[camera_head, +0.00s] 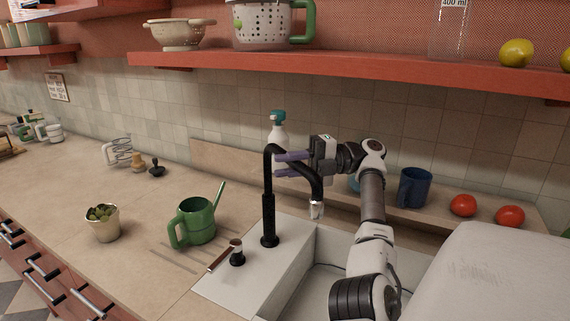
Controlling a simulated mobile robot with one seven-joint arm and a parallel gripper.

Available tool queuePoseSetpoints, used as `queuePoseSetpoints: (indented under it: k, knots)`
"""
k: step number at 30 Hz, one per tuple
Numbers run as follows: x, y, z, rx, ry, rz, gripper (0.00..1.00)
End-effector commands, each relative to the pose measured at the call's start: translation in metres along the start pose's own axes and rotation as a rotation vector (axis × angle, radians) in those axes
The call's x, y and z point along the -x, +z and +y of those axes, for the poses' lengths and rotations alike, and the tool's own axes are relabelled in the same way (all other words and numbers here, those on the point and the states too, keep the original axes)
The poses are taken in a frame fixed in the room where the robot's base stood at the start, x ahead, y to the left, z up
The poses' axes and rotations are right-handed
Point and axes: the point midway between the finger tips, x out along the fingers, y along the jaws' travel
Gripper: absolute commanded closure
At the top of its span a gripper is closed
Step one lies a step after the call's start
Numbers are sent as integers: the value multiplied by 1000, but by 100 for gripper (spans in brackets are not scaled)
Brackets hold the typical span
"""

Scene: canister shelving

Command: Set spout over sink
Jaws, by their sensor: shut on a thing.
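The black faucet (268,213) rises from the white counter at the left side of the sink (328,275). Its spout (313,180) arches to the right and ends in a metal nozzle (316,210), which hangs above the left part of the basin. My gripper (290,163) reaches in from the right with its purple fingers pointing left, at the upper part of the faucet. The fingers are shut on the spout. The exact contact is hard to see.
A brown-handled lever (222,258) stands left of the faucet base. A green watering can (196,222) and a small pot (102,222) stand on the counter. A spray bottle (278,131), a blue mug (414,187) and tomatoes (463,205) are behind. A red shelf (350,66) runs above.

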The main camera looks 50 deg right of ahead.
Motion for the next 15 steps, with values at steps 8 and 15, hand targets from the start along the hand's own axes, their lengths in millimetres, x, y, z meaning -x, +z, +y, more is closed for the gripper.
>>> queuePoseSetpoints:
  k: [8, 15]
  knots:
    - [2, -1, 3, 4, 5, -4, 100]
    - [2, -1, 2, 2, 4, -2, 60]
